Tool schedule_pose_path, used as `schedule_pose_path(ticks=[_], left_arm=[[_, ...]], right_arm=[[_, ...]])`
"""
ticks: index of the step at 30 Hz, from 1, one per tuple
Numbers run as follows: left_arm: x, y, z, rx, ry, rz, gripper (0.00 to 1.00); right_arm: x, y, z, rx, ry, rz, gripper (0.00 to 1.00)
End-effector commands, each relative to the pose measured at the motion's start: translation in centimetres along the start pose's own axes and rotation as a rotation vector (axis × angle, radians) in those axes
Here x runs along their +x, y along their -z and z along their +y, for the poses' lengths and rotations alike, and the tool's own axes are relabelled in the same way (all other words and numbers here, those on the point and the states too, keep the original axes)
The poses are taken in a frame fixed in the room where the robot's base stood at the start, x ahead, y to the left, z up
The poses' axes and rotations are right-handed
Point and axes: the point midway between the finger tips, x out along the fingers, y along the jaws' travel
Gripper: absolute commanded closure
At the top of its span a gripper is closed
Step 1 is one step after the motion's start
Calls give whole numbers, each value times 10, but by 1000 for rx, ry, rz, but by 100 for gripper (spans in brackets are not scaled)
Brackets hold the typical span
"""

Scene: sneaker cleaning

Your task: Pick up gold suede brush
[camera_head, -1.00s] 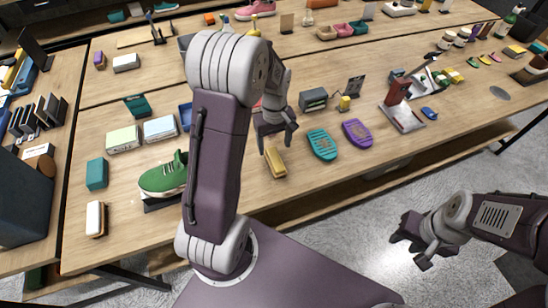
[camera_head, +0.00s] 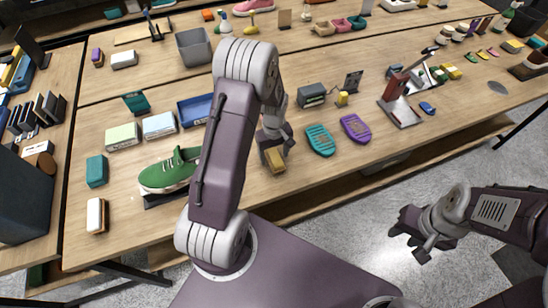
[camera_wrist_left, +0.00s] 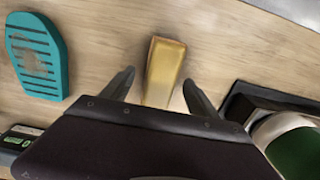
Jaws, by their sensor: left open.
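The gold suede brush (camera_head: 275,160) lies on the wooden table near its front edge. In the left wrist view the gold brush (camera_wrist_left: 163,72) lies between the two dark fingers, with its near end hidden by the gripper body. My left gripper (camera_head: 275,148) is right over the brush, open, with a finger on each side of it. In the wrist view the left gripper (camera_wrist_left: 160,88) shows gaps between the fingers and the brush. My right gripper (camera_head: 408,242) hangs over the floor in front of the table, away from the brush; its jaw gap is unclear.
A teal ridged pad (camera_head: 320,139) and a purple one (camera_head: 355,128) lie right of the brush. A green sneaker (camera_head: 168,172) on a dark stand is left of it. A dark box (camera_head: 312,95) stands behind. Bare tabletop lies around the brush.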

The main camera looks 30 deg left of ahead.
Motion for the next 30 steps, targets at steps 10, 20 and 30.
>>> schedule_pose_path(ticks=[10,20,30], left_arm=[[0,0,0,0,0,0,99],[-13,1,1,0,-2,3,99],[-65,-39,-6,3,-2,2,99]], right_arm=[[0,0,0,0,0,0,64],[1,0,0,0,0,0,64],[8,-1,0,0,0,0,64]])
